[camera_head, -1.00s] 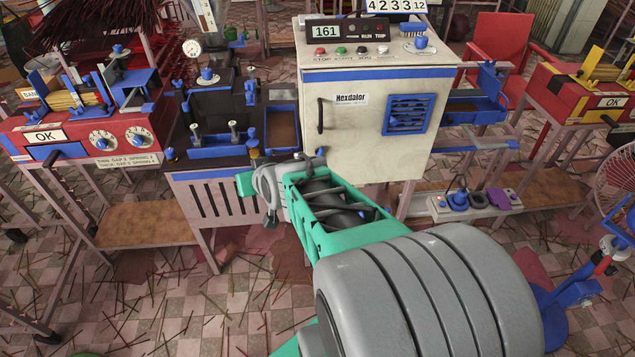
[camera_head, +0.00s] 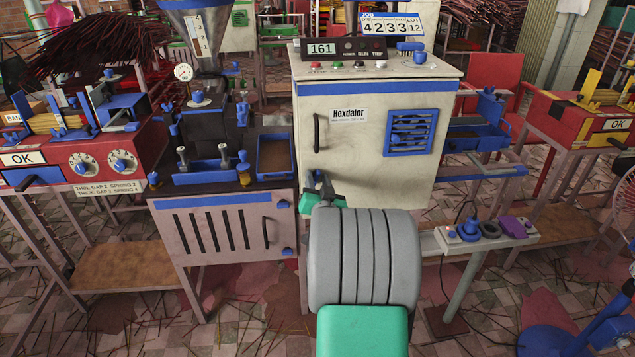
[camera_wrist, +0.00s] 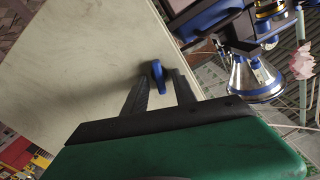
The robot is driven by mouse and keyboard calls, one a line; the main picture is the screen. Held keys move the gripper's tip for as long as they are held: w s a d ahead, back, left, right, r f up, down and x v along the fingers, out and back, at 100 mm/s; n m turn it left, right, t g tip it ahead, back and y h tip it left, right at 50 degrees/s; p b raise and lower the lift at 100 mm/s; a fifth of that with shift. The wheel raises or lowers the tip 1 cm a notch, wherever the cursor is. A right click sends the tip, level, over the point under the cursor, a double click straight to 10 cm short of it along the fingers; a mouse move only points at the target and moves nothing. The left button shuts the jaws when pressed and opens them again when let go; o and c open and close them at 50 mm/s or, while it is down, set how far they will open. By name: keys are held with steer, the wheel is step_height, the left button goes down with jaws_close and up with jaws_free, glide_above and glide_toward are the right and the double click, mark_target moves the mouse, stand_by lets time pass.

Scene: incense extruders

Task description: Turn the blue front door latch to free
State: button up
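The blue front door latch (camera_wrist: 158,73) is a small elongated blue knob on the cream cabinet door (camera_wrist: 95,60). In the head view, the latch (camera_head: 317,175) shows low on the door's left side, partly hidden by my gripper (camera_head: 319,185). In the wrist view, my gripper (camera_wrist: 160,85) is open, with one dark finger on each side of the latch. A gap shows on both sides of the latch, and no clear contact is visible. The fingertips point toward the door face.
A black door handle (camera_head: 317,133) stands above the latch. A dark bench with a blue tray (camera_head: 274,156) and a slotted lower panel (camera_head: 222,230) adjoins on the left. A low shelf with a blue and purple device (camera_head: 487,230) is at right.

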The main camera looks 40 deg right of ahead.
jaws_close()
stand_by(0.6)
